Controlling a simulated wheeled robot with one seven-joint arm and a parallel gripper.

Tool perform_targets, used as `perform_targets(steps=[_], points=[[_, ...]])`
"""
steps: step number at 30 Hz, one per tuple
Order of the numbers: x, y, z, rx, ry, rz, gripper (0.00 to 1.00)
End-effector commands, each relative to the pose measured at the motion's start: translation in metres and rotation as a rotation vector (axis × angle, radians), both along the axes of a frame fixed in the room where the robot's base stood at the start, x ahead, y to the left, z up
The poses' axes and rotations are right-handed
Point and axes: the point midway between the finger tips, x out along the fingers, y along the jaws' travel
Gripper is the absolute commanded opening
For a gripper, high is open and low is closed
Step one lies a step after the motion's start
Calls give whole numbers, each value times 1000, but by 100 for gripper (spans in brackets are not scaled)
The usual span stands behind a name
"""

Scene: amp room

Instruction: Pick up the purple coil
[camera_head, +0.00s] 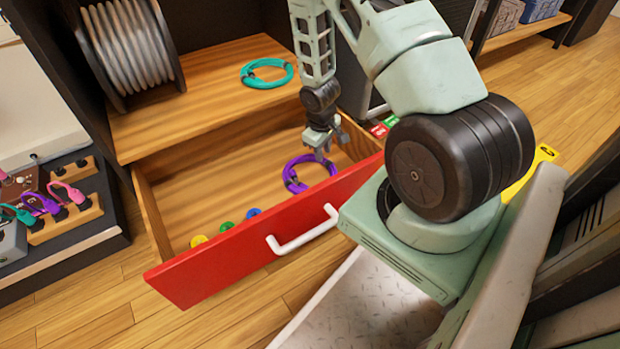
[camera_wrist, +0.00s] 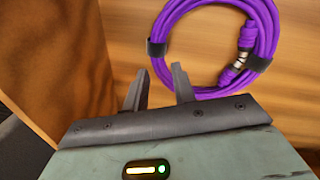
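The purple coil (camera_head: 309,173) lies flat on the wooden floor of the open red-fronted drawer (camera_head: 225,257), towards its right side. It also shows in the wrist view (camera_wrist: 264,30), a ring of purple cable with dark straps and a metal connector, partly cut off at the top edge. My gripper (camera_head: 322,152) reaches down into the drawer just above and beside the coil. In the wrist view my gripper (camera_wrist: 158,85) has its two fingers apart with nothing between them. The right finger is close to the coil's lower left edge; whether it touches I cannot tell.
A teal coil (camera_head: 267,73) lies on the wooden shelf above the drawer, near a large grey cable reel (camera_head: 130,45). Small yellow, green and blue round items (camera_head: 226,226) sit behind the drawer front. The drawer's side wall (camera_wrist: 50,70) is close to my gripper.

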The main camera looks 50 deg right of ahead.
Motion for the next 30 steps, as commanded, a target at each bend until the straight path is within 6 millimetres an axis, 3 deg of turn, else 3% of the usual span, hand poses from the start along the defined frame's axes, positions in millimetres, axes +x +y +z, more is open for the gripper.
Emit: perform_targets(steps=[1, 7, 14, 15, 18, 30], points=[[0, -1, -13, 0, 0, 0, 26], [1, -3, -34, 0, 0, 0, 26], [1, -4, -33, 0, 1, 0, 26], [1, -4, -33, 0, 1, 0, 24], [1, -4, -33, 0, 1, 0, 0], [1, -4, -27, 0, -1, 0, 0]])
